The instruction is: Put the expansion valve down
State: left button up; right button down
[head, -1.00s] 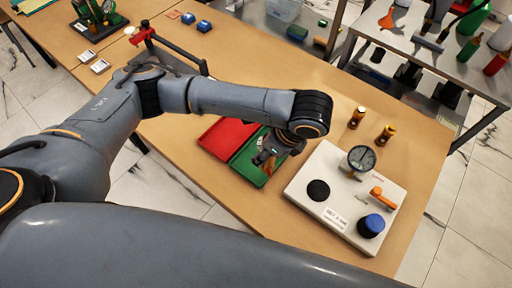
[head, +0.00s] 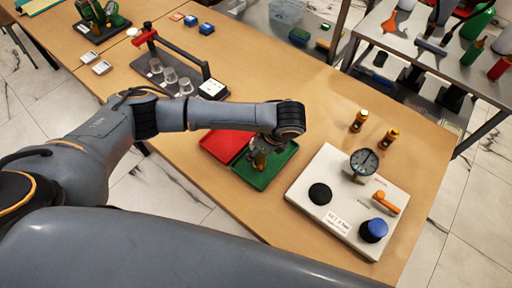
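My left gripper (head: 262,151) points down over the green tray half (head: 278,170), just right of the red half (head: 224,143). A small brass-coloured piece, which looks like the expansion valve (head: 260,161), shows at its fingertips. The fingers appear shut on it, though the wrist partly hides them. I cannot tell whether the valve touches the tray floor. Two similar brass-coloured pieces (head: 358,121) (head: 389,137) stand on the table to the right. My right gripper is not in view.
A white gauge rig (head: 335,180) with a dial gauge (head: 363,162), orange lever (head: 386,201) and blue knob (head: 373,230) sits right of the tray. A dark rack with clear cups (head: 170,76) stands behind left. The table between the rack and brass pieces is mostly clear.

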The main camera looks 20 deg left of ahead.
pick_arm(q)
jog(key=o, duration=1.4)
jog(key=shift+f, duration=0.1)
jog(key=shift+o, duration=0.2)
jog(key=v, duration=1)
jog(key=shift+d+r, duration=0.1)
jog(key=shift+r, duration=0.3)
jog(key=shift+v, duration=0.75)
